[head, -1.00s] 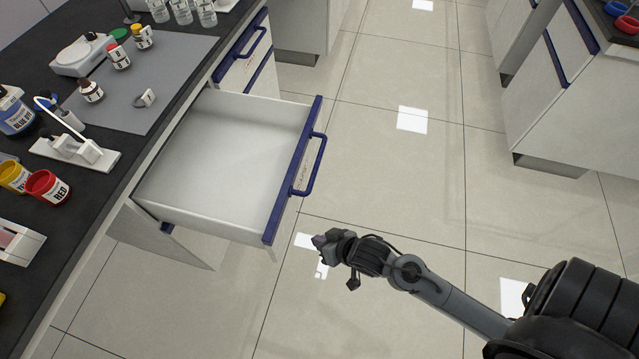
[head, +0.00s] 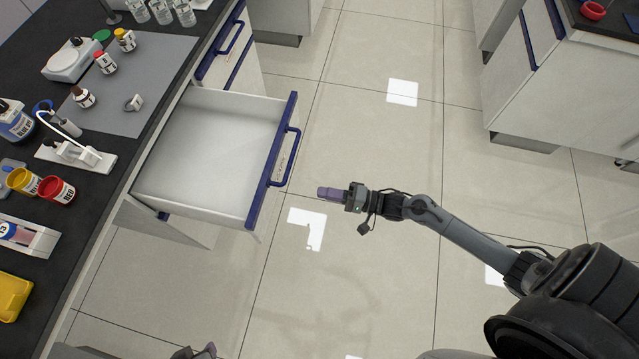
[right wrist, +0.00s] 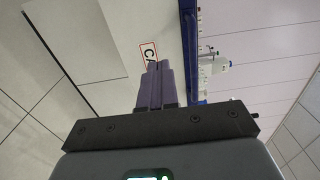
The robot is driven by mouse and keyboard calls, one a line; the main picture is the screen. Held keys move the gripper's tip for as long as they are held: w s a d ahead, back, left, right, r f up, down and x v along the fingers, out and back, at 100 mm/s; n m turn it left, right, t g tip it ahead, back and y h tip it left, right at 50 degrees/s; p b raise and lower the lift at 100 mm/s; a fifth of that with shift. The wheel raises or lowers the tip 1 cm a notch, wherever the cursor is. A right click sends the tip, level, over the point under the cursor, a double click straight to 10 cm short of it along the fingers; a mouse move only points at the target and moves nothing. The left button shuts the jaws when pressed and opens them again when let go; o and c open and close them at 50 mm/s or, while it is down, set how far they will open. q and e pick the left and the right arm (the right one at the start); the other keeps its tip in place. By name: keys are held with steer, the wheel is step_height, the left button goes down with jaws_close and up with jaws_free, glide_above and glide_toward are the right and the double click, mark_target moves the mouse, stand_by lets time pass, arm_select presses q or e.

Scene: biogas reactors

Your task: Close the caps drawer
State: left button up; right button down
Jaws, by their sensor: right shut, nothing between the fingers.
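The caps drawer (head: 205,150) is pulled out from the bench, white inside and empty. Its front has a blue top edge (head: 262,185) and a blue handle (head: 288,160). My right gripper (head: 322,193) is shut and empty, to the right of the drawer front and apart from it, with its purple fingers pointing left. In the right wrist view the shut fingers (right wrist: 154,72) point at the white drawer front, beside a red-framed label (right wrist: 148,53) reading "CA", its rest hidden. A dark tip of what looks like my left gripper (head: 197,352) shows at the bottom edge.
The dark bench top at left carries a grey mat (head: 150,85), small bottles, a white scale (head: 72,60), a red cup (head: 57,190) and a yellow tray (head: 14,295). A closed drawer (head: 222,45) is behind. The tiled floor at right is free.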

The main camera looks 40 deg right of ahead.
mark_target(284, 185)
steer(key=b+x, duration=0.3)
steer(key=x, duration=0.9)
steer(key=shift+w+a+b, duration=0.2)
steer(key=shift+w+b, duration=0.1)
steer(key=shift+b, duration=0.05)
